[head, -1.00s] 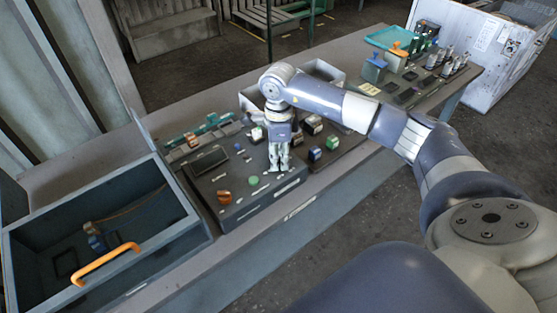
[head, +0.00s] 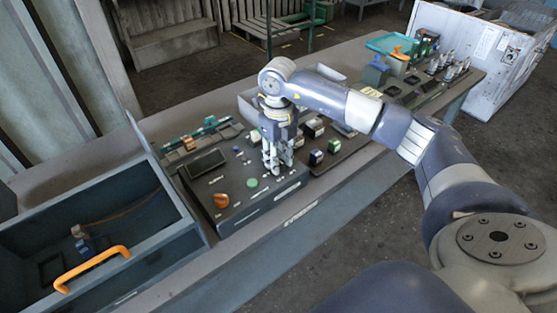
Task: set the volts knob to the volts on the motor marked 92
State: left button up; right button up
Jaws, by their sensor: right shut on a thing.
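A dark control panel (head: 240,205) lies on the bench, with an orange knob (head: 221,200), a green button (head: 252,183) and a dark display (head: 207,163). My right gripper (head: 278,171) points down at the panel's right part. It is shut on what seems to be the volts knob, which its fingers hide. Small block-like motors stand just right of the gripper, among them a pale-topped one (head: 314,128) and a dark blue one (head: 316,157). Their markings are too small to read, so I cannot tell which is 92. My left gripper is not in view.
An open grey drawer box (head: 185,237) with an orange handle (head: 92,268) stands at the left. A teal tray (head: 388,43), bottles and metal parts (head: 448,70) fill the bench's far right end.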

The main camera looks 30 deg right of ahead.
jog(key=m+b, duration=0.1)
jog(key=m, duration=0.3)
jog(key=shift+m, duration=0.3)
jog(key=m, duration=0.4)
jog(key=shift+m, duration=0.3)
jog(key=m, duration=0.4)
jog(key=shift+r+m, duration=0.1)
jog(key=shift+m, duration=0.2)
jog(key=m, duration=0.4)
jog(key=shift+m, duration=0.6)
jog(key=o, duration=1.1)
